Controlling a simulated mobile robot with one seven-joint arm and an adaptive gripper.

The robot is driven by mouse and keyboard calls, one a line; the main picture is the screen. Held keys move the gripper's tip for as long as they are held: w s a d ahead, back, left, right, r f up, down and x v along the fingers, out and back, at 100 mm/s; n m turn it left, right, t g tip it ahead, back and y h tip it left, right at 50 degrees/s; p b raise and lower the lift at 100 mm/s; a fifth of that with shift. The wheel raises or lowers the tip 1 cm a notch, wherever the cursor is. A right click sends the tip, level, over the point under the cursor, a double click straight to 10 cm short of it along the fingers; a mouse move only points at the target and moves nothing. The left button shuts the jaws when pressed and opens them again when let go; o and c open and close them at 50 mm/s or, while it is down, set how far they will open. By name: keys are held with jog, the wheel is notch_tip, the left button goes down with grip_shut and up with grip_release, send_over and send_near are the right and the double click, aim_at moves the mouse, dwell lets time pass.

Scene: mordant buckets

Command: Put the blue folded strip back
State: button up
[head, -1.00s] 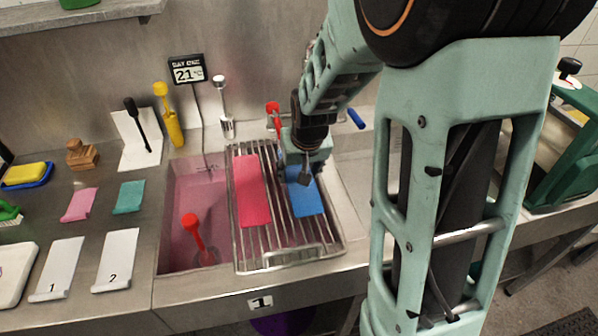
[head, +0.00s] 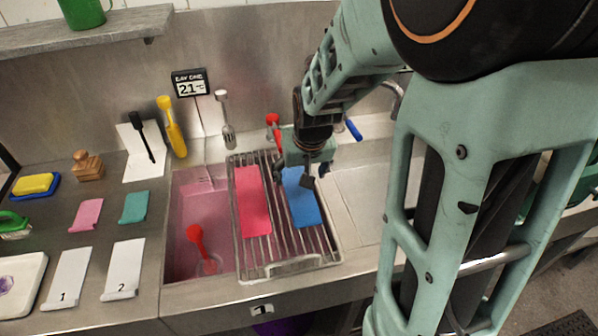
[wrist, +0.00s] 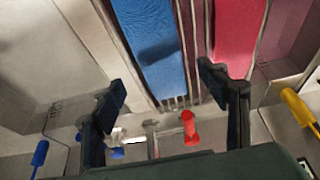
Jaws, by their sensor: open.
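The blue folded strip (head: 302,200) lies flat on the right part of the wire rack (head: 288,266), beside a pink-red strip (head: 253,200). My gripper (head: 307,178) hangs over the far end of the blue strip and hides part of it. In the wrist view the blue strip (wrist: 150,45) lies beyond my open, empty fingers (wrist: 172,95), with the red strip (wrist: 237,35) to its right. The fingers look apart from both strips.
The rack spans a sink of pink liquid (head: 190,235) holding a red-handled tool (head: 197,238). Left on the counter lie cards 1 (head: 68,280) and 2 (head: 124,270), a pink swatch (head: 87,214) and a teal swatch (head: 134,207). A tap (head: 397,95) stands at the back right.

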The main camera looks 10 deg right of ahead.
jog(key=p+v, duration=0.3)
jog(key=v, duration=0.2)
jog(key=shift+s+r, duration=0.15)
jog(key=shift+r, duration=0.15)
